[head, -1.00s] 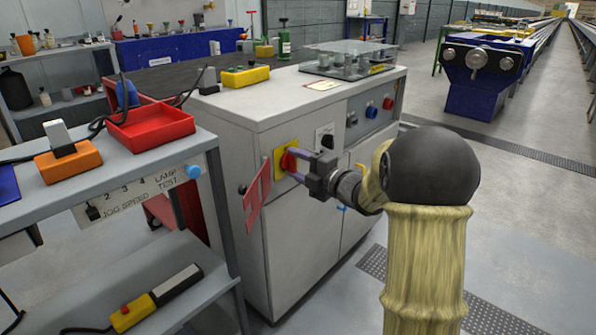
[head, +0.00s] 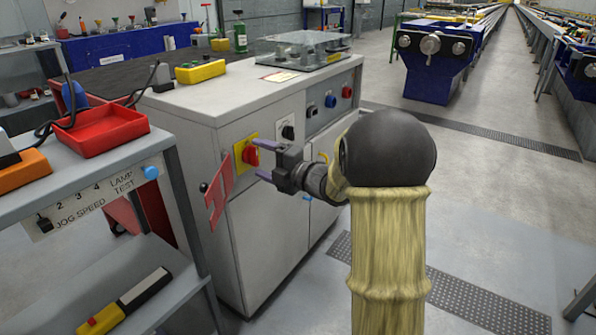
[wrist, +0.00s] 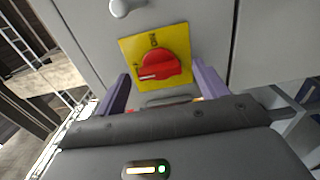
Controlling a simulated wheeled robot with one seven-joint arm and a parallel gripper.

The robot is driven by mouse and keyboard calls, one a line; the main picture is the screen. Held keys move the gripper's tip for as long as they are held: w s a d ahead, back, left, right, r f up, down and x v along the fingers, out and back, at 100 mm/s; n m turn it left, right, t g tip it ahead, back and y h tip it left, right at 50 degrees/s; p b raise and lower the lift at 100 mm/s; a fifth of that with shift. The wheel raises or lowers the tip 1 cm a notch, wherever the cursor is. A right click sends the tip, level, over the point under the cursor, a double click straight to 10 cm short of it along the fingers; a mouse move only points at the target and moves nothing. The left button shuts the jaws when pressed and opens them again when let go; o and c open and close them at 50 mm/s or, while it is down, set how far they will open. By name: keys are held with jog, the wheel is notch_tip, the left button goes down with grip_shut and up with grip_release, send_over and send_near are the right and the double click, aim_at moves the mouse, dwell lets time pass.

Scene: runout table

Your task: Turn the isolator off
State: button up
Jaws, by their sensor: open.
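The isolator is a red rotary knob (head: 251,155) on a yellow plate (head: 239,149), on the front of a grey cabinet. In the wrist view the red knob (wrist: 158,66) sits on the yellow plate (wrist: 128,48). The plate has small lettering near its top, and a white line marks the knob's lower left. My gripper (head: 263,159) is open and empty, just in front of the knob. In the wrist view its purple fingers (wrist: 160,77) stand either side of the knob's lower part, apparently clear of it.
A red flap (head: 219,191) sticks out left of the plate. A black switch (head: 288,132) is on the right, with a blue handle (head: 306,197) below. A bench with a red tray (head: 102,130) stands close on the left.

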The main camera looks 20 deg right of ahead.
jog(key=p+v, duration=0.3)
jog(key=v, duration=1.3)
jog(key=s+a+f+m+g+h+p, duration=0.35)
jog(key=s+a+m+g+h, duration=0.35)
jog(key=m, duration=0.6)
jog(key=s+a+f+m+g+h+p, duration=0.3)
jog(key=s+m+g+h+p, duration=0.15)
jog(key=s+m, duration=0.6)
notch_tip(320, 180, up, 38)
jog(key=w+m+p, duration=0.1)
jog(key=p, duration=3.6)
jog(key=shift+w+m+y, duration=0.35)
jog(key=shift+y, duration=0.1)
